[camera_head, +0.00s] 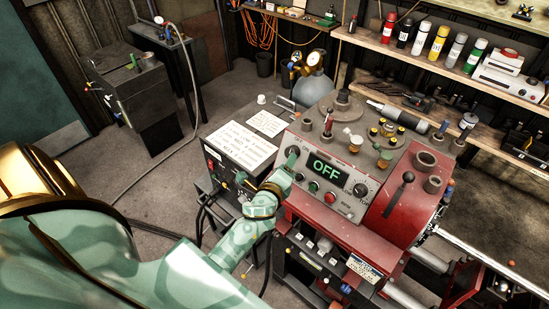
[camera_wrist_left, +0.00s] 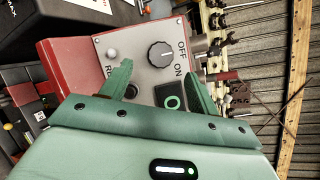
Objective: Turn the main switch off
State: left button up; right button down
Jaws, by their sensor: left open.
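The main switch is a round dark knob (camera_wrist_left: 161,55) on the grey control panel (camera_head: 337,207), with OFF and ON printed beside it in the left wrist view. Its white mark points toward the label side; I cannot tell exactly which label. My green left gripper (camera_head: 292,157) is at the panel's left end and mostly hides the switch in the head view. Its jaws (camera_wrist_left: 160,68) are open, the knob just ahead between them; contact is unclear. My right gripper is not in view.
A second knob (camera_head: 360,190), a red button (camera_head: 330,198) and a black lever (camera_head: 400,192) are on the red lathe (camera_head: 400,225). Brass-coloured fittings (camera_head: 385,130) stand on its top. A dark box with paper notes (camera_head: 240,145) stands to the left.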

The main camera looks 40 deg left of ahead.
pick_arm(q)
jog(key=v, duration=1)
jog(key=shift+b, duration=0.35)
jog(key=shift+w, duration=0.15)
jog(key=s+d+f+n+g+h+b, duration=0.15)
jog(key=s+f+n, duration=0.25)
jog(key=f, duration=0.6)
jog(key=s+d+f+n+g+h+b, duration=0.1)
jog(key=s+d+f+n+g+b, duration=0.25)
jog(key=f, duration=0.75)
jog(key=s+d+f+n+g+h+b, duration=0.15)
jog(key=s+f+n, duration=0.25)
jog(key=f, duration=0.6)
jog(key=s+a+f+n+g+b, duration=0.1)
jog(key=s+f+n+g+b, duration=0.1)
jog(key=s+f+b, duration=0.5)
jog(key=s+a+f+n+g+b, duration=0.1)
jog(key=s+f+g+b, duration=0.2)
jog(key=s+f+b, duration=0.3)
jog(key=s+a+f+n+g+b, duration=0.1)
jog(key=s+f+b, duration=0.6)
jog(key=f, duration=1.4)
jog(key=s+n+g, duration=0.1)
jog(key=s, duration=0.4)
jog(key=shift+s+a+f+n+g+h+b, duration=0.2)
jog(key=shift+a+f+n+g+h+b, duration=0.05)
jog(key=shift+n+g+h+b, duration=0.1)
